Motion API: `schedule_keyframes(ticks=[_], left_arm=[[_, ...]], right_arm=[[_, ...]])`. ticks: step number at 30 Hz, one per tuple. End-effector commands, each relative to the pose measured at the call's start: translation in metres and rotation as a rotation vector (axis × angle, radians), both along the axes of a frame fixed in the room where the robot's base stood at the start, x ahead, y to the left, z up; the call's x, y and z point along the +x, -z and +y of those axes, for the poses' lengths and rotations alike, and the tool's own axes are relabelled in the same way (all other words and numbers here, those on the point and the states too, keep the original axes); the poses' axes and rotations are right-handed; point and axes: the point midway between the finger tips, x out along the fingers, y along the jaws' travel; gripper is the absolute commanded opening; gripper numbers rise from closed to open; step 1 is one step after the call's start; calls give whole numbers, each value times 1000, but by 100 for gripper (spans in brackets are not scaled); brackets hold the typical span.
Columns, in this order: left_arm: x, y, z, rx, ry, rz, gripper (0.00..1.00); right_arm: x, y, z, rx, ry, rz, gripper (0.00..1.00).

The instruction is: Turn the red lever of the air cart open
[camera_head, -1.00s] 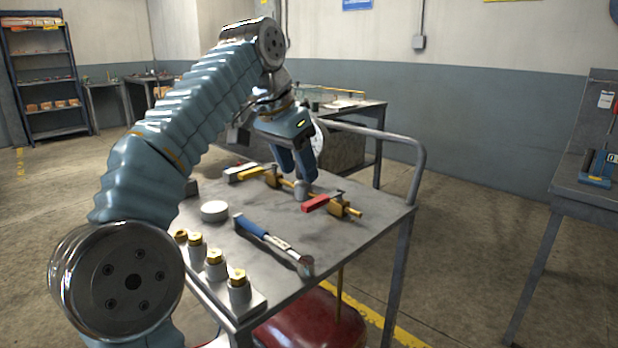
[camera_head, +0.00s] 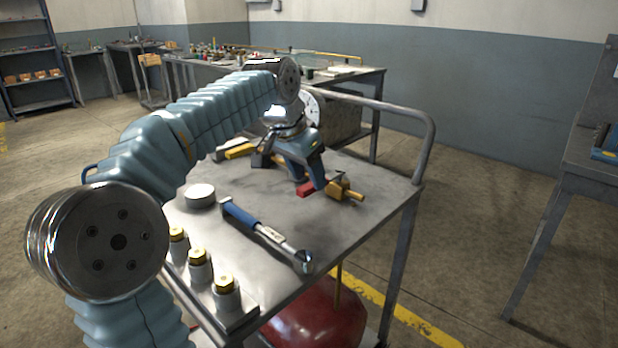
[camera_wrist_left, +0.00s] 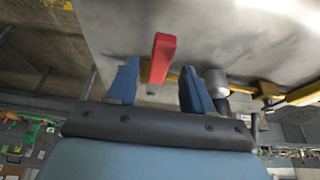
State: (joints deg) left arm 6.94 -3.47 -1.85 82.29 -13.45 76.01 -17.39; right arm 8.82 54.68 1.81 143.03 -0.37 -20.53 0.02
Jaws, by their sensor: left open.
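The air cart (camera_head: 350,225) has a grey metal top with a brass valve (camera_head: 345,190) near its right side. The valve's red lever (camera_head: 306,188) is partly hidden behind my left gripper in the head view. In the left wrist view the red lever (camera_wrist_left: 162,55) stands between the two blue fingers, with a gap on each side. My left gripper (camera_head: 290,172) is open around the lever; it also shows in the left wrist view (camera_wrist_left: 158,85). I cannot tell whether any finger touches it. My right gripper is not in view.
A yellow lever (camera_head: 240,151) lies behind my gripper. A blue-handled wrench (camera_head: 265,236), a white round puck (camera_head: 200,195) and several brass-topped fittings (camera_head: 225,287) are on the cart top. The cart's rail (camera_head: 425,130) rises on the right. A red tank (camera_head: 315,325) is below.

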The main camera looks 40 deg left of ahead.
Motion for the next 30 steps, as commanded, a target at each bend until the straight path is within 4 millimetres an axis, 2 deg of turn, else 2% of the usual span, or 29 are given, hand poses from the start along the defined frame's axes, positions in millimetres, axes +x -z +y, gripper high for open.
schedule_keyframes(ticks=[5,14,24,30], left_arm=[[6,14,0,0,-1,0,51],[7,16,0,1,-1,0,51],[6,16,0,1,0,0,0],[6,16,0,1,0,0,0]], right_arm=[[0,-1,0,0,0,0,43],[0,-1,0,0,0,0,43],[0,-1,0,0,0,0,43],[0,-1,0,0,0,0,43]])
